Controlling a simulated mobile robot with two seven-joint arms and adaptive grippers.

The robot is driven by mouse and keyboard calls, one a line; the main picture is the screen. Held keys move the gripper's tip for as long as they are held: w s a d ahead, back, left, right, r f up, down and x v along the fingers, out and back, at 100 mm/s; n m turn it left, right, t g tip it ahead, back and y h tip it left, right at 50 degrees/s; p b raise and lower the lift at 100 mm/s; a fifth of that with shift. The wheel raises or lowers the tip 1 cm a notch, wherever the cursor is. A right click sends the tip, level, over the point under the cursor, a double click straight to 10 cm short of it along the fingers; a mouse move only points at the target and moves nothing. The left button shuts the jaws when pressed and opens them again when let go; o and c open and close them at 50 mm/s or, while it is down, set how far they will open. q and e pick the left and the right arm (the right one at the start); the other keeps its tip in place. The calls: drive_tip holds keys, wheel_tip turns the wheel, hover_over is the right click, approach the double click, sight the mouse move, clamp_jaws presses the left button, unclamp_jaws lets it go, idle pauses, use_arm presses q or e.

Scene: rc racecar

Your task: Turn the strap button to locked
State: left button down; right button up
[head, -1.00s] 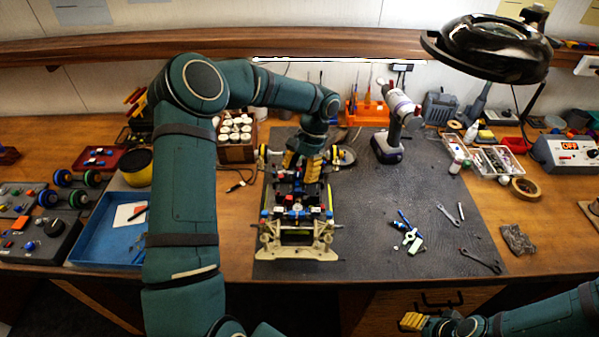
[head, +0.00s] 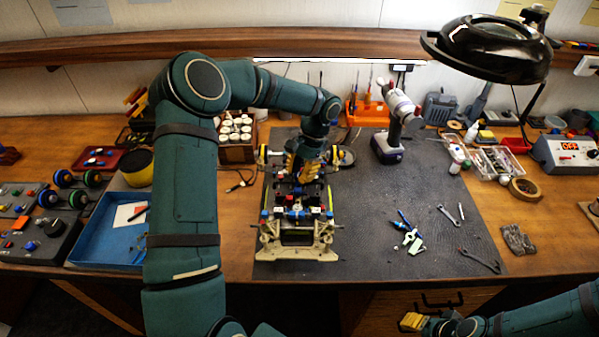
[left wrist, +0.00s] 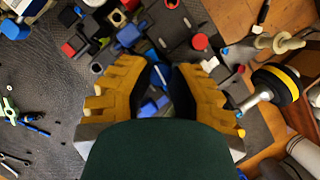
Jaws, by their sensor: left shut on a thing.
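The RC car chassis (head: 298,238) lies on the dark mat, its tan end toward me. My left gripper (head: 302,168) reaches down over the far half of the car. In the left wrist view its yellow fingers (left wrist: 158,78) stand on either side of small blue parts (left wrist: 153,104) and are shut on a part there. The strap button cannot be made out apart from these parts, and its locked or unlocked state is not readable. The palm and fingers hide some of the car. My right gripper (head: 414,322) is at the bottom edge, away from the car.
A drill (head: 392,140) stands to the car's right. A blue tray (head: 105,243) is at the left. A magnifier lamp (head: 487,45) hangs at the upper right.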

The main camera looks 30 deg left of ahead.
use_arm(q)
drive_tip(key=m, duration=0.2)
drive_tip(key=m+y, duration=0.1)
drive_tip(key=m, duration=0.1)
drive_tip(key=shift+d+m+t+y, duration=0.15)
drive_tip(key=shift+m+t+y, duration=0.15)
drive_tip(key=shift+t, duration=0.1)
drive_tip(key=shift+s+m+t+y, duration=0.1)
drive_tip(key=shift+m+t+y, duration=0.35)
drive_tip(key=shift+m, duration=1.35)
drive_tip(key=c, duration=0.8)
unclamp_jaws()
drive_tip(key=shift+f, duration=0.1)
drive_tip(key=shift+c, duration=0.2)
